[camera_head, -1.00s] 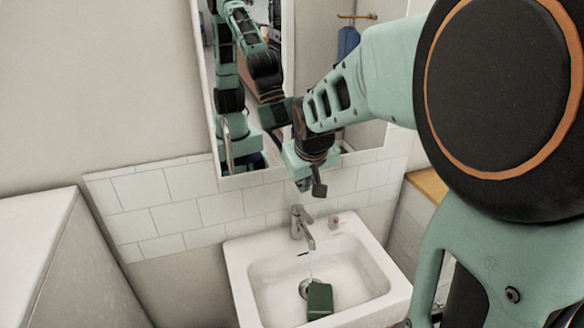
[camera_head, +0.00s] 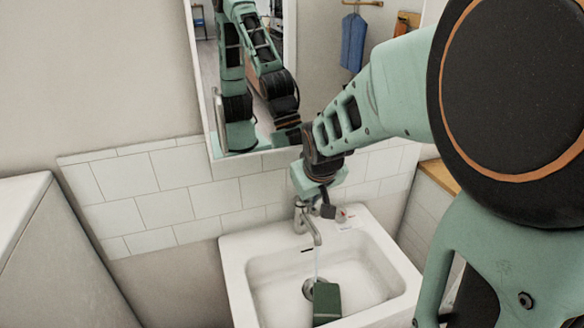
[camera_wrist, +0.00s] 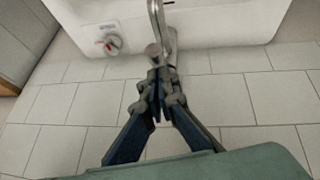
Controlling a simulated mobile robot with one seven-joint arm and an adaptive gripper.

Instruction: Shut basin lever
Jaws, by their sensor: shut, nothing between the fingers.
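The basin tap (camera_head: 308,222) stands at the back of the white sink, with a thin stream of water falling from its spout. Its lever on top is mostly hidden behind my gripper (camera_head: 326,206) in the head view. In the wrist view the tap (camera_wrist: 157,18) is at the top centre, with a small rounded knob-like end (camera_wrist: 152,49) just beyond my fingertips. My gripper (camera_wrist: 158,92) is shut and empty there, pointing toward the tap. I cannot tell whether the fingers touch the lever.
The white sink (camera_head: 236,283) holds a dark green block (camera_head: 326,302) beside the drain. A small white item with red (camera_head: 342,215) sits on the rim right of the tap, also in the wrist view (camera_wrist: 112,42). A tiled wall (camera_head: 165,200) and mirror are close behind.

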